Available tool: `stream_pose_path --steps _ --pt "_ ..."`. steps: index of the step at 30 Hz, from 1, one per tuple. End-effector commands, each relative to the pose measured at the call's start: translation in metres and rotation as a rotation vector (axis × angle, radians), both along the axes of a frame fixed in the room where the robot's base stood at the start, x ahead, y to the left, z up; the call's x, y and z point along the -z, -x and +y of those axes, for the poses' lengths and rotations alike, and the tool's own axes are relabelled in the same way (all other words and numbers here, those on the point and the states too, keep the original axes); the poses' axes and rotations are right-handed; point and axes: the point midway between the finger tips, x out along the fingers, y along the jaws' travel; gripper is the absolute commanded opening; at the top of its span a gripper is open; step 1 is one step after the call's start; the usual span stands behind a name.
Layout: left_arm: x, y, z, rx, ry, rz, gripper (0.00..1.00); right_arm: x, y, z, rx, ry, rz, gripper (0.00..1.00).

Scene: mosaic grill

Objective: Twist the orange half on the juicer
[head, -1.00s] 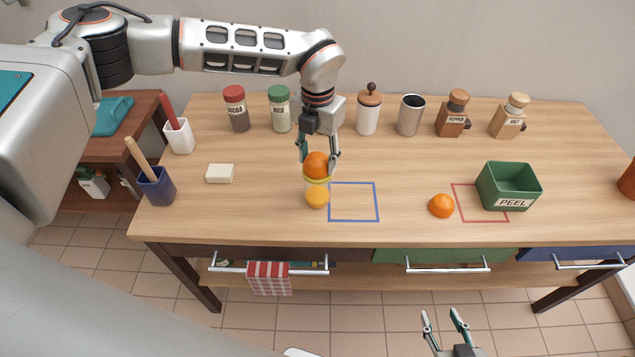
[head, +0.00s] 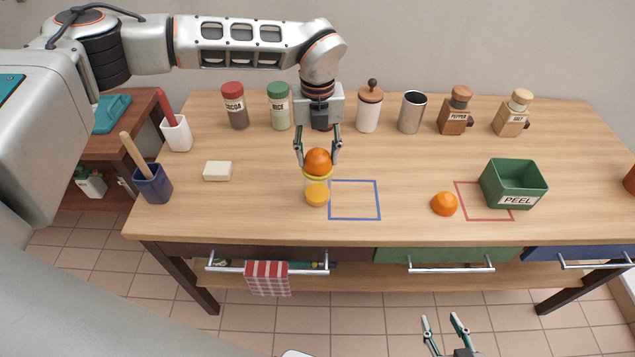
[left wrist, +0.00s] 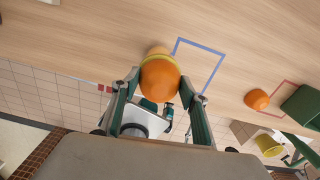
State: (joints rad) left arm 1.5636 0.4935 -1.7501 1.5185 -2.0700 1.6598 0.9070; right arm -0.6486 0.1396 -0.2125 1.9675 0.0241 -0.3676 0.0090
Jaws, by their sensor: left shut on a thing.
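The juicer (head: 317,193) stands on the table, a clear cup with a yellow rim and an orange-yellow lower part. It is just left of the blue square outline. An orange half (head: 318,161) sits on top of it, dome up. My left gripper (head: 318,158) points down from above and is shut on this orange half, one finger on each side. In the left wrist view the orange half (left wrist: 160,82) lies between the fingertips and hides most of the juicer. A second orange half (head: 444,204) lies on the table to the right. My right gripper (head: 445,322) is open and empty in front of the table.
A green PEEL bin (head: 514,184) stands at the right by the red outline. Cocoa and rice jars, a lidded white jar, a metal cup and two mills line the back. A white block (head: 217,171) lies left of the juicer. The blue square (head: 355,200) is empty.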

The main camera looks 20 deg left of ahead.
Motion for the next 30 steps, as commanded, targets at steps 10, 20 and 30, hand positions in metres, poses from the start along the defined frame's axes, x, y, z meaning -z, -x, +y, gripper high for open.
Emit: stream_pose_path --steps 10,20,30 --pt "0.0 0.001 0.0 -0.158 -0.002 0.003 0.28 0.006 0.002 0.0 0.0 0.002 0.007 0.4" --pt "-0.002 0.0 0.0 0.182 -0.001 0.001 0.28 -0.008 0.001 -0.001 -0.001 0.002 0.006 0.4" --pt "-0.002 0.0 0.0 0.472 -0.001 0.001 0.28 -0.022 0.0 0.0 0.0 0.001 0.002 0.4"
